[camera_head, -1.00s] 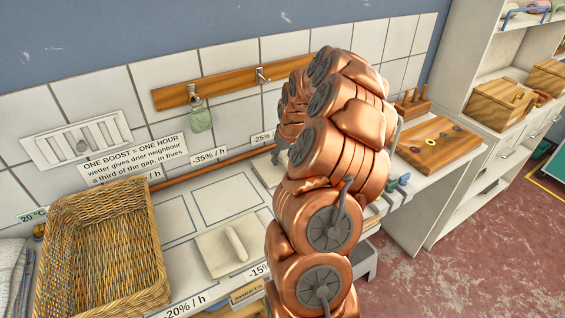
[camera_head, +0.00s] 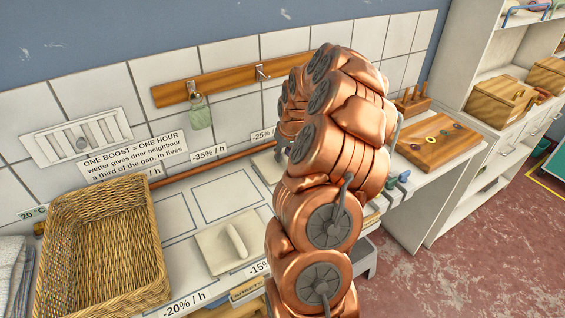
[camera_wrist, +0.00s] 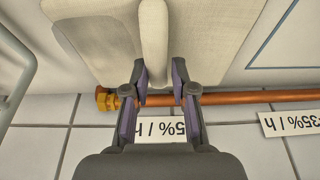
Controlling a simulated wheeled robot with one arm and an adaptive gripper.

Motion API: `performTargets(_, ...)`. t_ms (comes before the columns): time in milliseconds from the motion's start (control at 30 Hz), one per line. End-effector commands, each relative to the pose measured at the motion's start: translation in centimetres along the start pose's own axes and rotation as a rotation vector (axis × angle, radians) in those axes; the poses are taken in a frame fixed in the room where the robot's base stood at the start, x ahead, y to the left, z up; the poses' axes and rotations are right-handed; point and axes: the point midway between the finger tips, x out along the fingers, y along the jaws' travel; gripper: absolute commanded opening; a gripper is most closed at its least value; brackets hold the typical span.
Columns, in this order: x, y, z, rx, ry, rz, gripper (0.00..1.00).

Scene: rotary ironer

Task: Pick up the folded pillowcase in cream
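A cream folded cloth with a raised rounded ridge (camera_wrist: 153,40) lies flat on the counter in the wrist view. My gripper (camera_wrist: 160,78) is open, with its two dark fingers on either side of the ridge's near end and a gap showing between them. I cannot tell whether the fingertips touch the cloth. In the head view, part of a cream piece (camera_head: 267,166) shows by the -25% label, mostly hidden by my copper arm, which also hides my gripper. A similar cream piece with a ridge (camera_head: 227,244) lies nearer, by the -15% label.
A wicker basket (camera_head: 103,250) stands on the counter at left. A copper pipe (camera_head: 210,165) runs along the tiled wall, below a wooden hook rail (camera_head: 235,80) with a green tag. A wooden board (camera_head: 438,142) lies beyond my arm. Outlined counter spots (camera_head: 222,195) are bare.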

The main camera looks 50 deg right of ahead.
Motion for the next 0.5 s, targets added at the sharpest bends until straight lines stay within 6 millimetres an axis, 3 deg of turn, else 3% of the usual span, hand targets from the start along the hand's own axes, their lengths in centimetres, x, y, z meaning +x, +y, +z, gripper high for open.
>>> performTargets(100, 0.19, -0.10, 0.16, -0.001, -0.004, -0.002, 0.00)
performTargets(500, 0.25, -0.27, 0.22, -0.002, -0.008, -0.005, 0.00)
